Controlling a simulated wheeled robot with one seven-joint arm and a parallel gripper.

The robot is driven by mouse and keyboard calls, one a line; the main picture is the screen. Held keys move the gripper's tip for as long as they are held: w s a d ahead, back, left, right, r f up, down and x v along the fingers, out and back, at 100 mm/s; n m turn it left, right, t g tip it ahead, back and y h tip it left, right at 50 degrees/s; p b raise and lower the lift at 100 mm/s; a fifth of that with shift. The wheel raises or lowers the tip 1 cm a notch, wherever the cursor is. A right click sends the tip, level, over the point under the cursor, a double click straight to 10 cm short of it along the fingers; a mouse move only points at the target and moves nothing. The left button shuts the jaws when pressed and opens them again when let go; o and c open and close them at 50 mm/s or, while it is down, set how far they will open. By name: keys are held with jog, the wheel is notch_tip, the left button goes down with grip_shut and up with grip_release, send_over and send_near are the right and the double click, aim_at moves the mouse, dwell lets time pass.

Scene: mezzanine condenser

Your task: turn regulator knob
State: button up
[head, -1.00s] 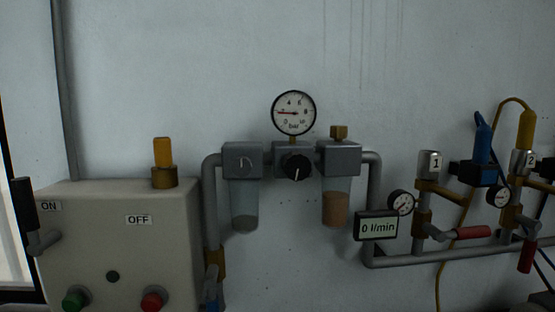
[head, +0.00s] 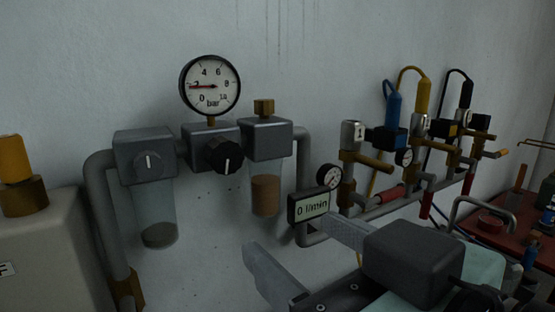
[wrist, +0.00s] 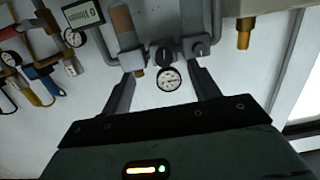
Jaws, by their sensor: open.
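The black regulator knob (head: 227,154) sits on the front of a dark grey block on the wall pipe. Its white mark points down. The round pressure gauge (head: 210,85) stands above it, with its red needle pointing left, between 0 and 4 bar. My gripper (head: 292,236) is open and empty, below and to the right of the knob in the head view, apart from it. In the wrist view the scene is upside down. There the knob (wrist: 165,57) and the gauge (wrist: 168,79) show between the two spread fingers of my gripper (wrist: 163,77).
A filter bowl (head: 158,215) hangs left of the knob and another bowl (head: 265,195) right of it. A flow display (head: 309,207) reads 0 l/min. Valves and pipes run along the right wall. A control box (head: 50,250) stands at left.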

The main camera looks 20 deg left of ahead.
notch_tip(320, 180, up, 2)
jog(key=t, duration=0.1)
jog(key=p, duration=0.6)
send_near(228, 158)
jog(key=shift+y, duration=0.4)
jog(key=x, duration=1)
jog(key=shift+w+f, duration=0.2)
jog(key=shift+f, duration=0.05)
jog(key=c, duration=1)
